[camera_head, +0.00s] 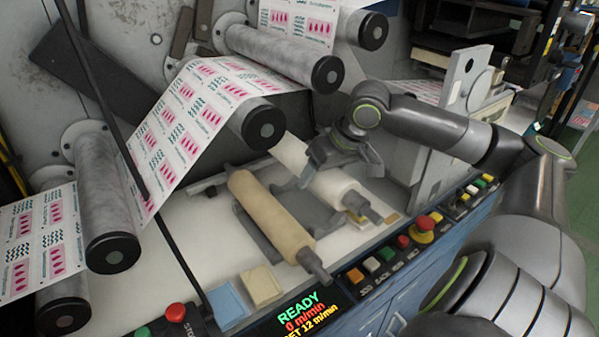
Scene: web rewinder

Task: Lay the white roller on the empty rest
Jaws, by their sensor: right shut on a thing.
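The white roller (331,184) lies slantwise in the middle of the view, with a grey shaft end towards the front right. My right gripper (345,172) comes from the upper right and is shut on the roller around its middle, hiding part of it. A tan roller (268,209) lies to its left, roughly parallel, on dark rest bars (256,233). Another dark bar (287,186) shows between the two rollers. I cannot tell whether the white roller touches a rest beneath it. My left gripper is not in view.
Printed web (190,115) runs over grey rollers (100,195) behind and left. A blue pad (228,305) and a beige pad (262,286) lie at the front. A button panel (385,256) and a READY display (300,312) line the front edge.

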